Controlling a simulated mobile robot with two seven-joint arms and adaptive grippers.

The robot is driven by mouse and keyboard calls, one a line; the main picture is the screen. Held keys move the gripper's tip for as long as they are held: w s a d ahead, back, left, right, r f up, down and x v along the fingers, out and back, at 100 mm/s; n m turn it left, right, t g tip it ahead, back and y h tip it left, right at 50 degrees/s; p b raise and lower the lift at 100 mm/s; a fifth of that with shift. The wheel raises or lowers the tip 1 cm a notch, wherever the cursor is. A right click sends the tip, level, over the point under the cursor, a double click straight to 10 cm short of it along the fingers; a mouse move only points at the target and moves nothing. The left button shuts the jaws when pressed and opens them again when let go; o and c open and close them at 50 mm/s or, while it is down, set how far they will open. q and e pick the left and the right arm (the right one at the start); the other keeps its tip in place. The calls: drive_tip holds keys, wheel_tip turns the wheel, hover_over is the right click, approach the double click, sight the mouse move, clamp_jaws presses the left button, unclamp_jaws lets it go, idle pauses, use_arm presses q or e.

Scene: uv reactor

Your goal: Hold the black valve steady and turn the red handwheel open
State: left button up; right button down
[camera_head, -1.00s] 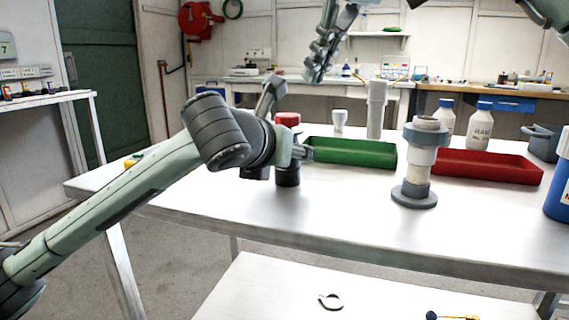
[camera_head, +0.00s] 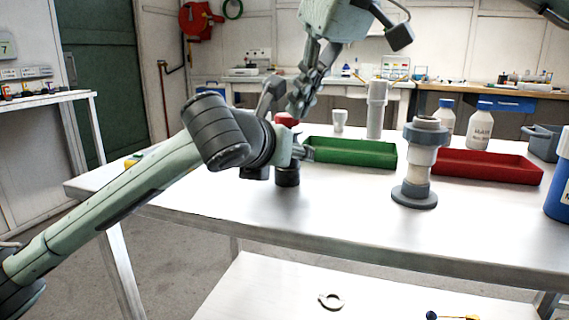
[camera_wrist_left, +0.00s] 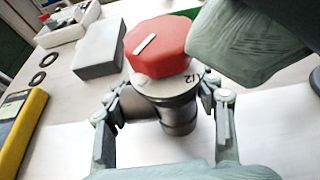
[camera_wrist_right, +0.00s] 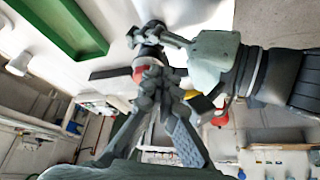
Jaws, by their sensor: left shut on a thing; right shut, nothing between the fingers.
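The black valve (camera_head: 288,176) stands upright on the table, with the red handwheel (camera_head: 286,120) on top. In the left wrist view the handwheel (camera_wrist_left: 160,48) is a red knob with a white mark, above the dark valve body (camera_wrist_left: 178,112). My left gripper (camera_head: 290,150) is shut on the valve body, with fingers on both sides (camera_wrist_left: 163,102). My right gripper (camera_head: 293,112) points down just above the handwheel, shut and empty. In the right wrist view its fingertips (camera_wrist_right: 152,75) overlap the handwheel (camera_wrist_right: 138,74); I cannot tell if they touch.
A green tray (camera_head: 350,153) lies right of the valve, and a red tray (camera_head: 490,167) farther right. A grey flanged column (camera_head: 416,165) stands between them, nearer the front. White bottles (camera_head: 480,127) stand behind the red tray. The table front is clear.

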drive_tip(key=shift+f, duration=0.65)
drive_tip(key=shift+w+a, duration=0.1)
drive_tip(key=shift+w, duration=0.2)
idle(0.3)
drive_tip(key=shift+w+d, duration=0.1)
drive_tip(key=shift+d, duration=0.15)
drive_tip(key=shift+w+d, duration=0.25)
drive_tip(key=shift+d, duration=0.1)
drive_tip(key=shift+w+d, duration=0.3)
drive_tip(key=shift+w, duration=0.25)
idle(0.4)
drive_tip(key=shift+d, duration=0.1)
wheel_tip(320, 180, up, 6)
drive_tip(key=shift+s+d, duration=0.25)
drive_tip(key=shift+d, duration=0.05)
idle(0.4)
